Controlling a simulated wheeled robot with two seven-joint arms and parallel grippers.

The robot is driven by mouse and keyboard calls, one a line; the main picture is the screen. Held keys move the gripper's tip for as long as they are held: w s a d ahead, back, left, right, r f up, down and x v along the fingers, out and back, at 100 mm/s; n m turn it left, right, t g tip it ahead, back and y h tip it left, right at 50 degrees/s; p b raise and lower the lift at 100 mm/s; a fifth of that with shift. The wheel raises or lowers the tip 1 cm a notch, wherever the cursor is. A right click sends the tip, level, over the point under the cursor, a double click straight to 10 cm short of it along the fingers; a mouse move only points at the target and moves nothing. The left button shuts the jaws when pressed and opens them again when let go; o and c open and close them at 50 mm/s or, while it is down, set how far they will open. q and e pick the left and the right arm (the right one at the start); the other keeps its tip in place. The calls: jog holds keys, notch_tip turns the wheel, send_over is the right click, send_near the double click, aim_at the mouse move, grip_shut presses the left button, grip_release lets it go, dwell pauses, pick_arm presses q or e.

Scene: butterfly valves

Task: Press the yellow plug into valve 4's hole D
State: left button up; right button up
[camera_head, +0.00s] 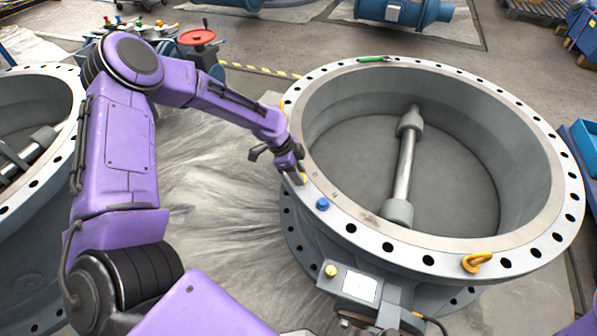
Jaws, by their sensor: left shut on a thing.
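A large grey valve (430,247) with a wide bolt-hole flange stands right of centre; I cannot read its number. My left gripper (297,177) is at the left side of the flange rim. It is shut on the small yellow plug (303,178), of which only a little shows at the fingertips. The plug is at or just above the flange; I cannot tell whether it touches a hole. A blue plug (322,204) sits on the flange just nearer to me. Small marks on the flange are too small to read. My right gripper is out of view.
A second valve (30,215) stands at the left. A red handwheel (197,37) is behind. Plastic sheeting (225,215) covers the floor between the valves.

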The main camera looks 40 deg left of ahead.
pick_arm(q)
jog(key=shift+f, duration=0.2)
jog(key=shift+f, duration=0.25)
jog(key=o, duration=1.1)
jog(key=shift+o, duration=0.2)
jog(key=o, duration=0.5)
jog(key=shift+c, duration=0.2)
notch_tip(320, 180, up, 6)
jog(key=p, duration=0.5)
jog(key=shift+r+p, duration=0.1)
jog(key=shift+p, duration=0.2)
